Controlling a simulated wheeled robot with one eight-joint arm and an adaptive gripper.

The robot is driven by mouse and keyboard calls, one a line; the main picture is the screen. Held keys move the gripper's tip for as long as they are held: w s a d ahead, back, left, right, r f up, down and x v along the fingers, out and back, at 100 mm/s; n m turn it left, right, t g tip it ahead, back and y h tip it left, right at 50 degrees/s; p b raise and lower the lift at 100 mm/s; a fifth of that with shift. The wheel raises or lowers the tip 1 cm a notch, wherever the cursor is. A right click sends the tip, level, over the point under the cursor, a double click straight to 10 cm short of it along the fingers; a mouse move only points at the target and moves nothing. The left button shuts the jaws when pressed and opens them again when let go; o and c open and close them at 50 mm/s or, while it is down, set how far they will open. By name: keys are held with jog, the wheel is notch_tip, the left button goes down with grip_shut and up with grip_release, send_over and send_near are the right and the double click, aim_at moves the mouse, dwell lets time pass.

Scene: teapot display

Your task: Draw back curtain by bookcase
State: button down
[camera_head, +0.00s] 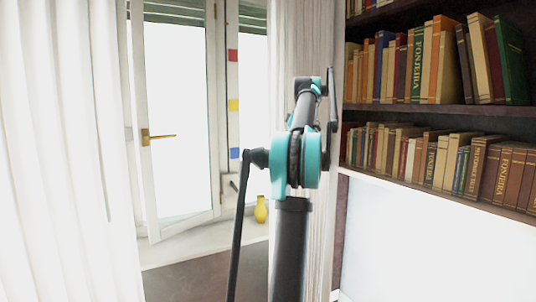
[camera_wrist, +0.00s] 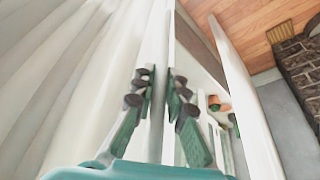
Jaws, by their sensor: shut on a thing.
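The pale curtain by the bookcase (camera_head: 283,45) hangs in vertical folds left of the bookcase (camera_head: 420,120). My arm stands in front of it and hides much of its middle. In the wrist view, my gripper (camera_wrist: 161,78) has its dark-tipped green fingers on either side of a pale strip of the curtain (camera_wrist: 158,40) and is shut on it. More whitish folds spread to the left in that view. The fingertips cannot be made out in the head view, where my arm's far end is beside the bookcase's left edge.
Another white curtain (camera_head: 60,150) fills the left of the head view. Between the curtains are a white-framed window (camera_head: 180,130), standing ajar, and a yellow vase (camera_head: 261,209) on the sill. Books (camera_head: 435,60) fill the shelves. A dark surface (camera_head: 205,275) lies below the sill.

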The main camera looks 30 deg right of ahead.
jog(key=shift+d, duration=2.65)
jog(key=c, duration=1.5)
grip_release()
jog(key=shift+c, duration=0.2)
jog(key=shift+r, duration=0.15)
jog(key=s+d+r, duration=0.4)
jog(key=s+d, duration=0.3)
jog(key=s, duration=0.4)
jog(key=shift+s+d+r, duration=0.15)
jog(key=shift+s+d, duration=0.15)
jog(key=shift+d, duration=0.05)
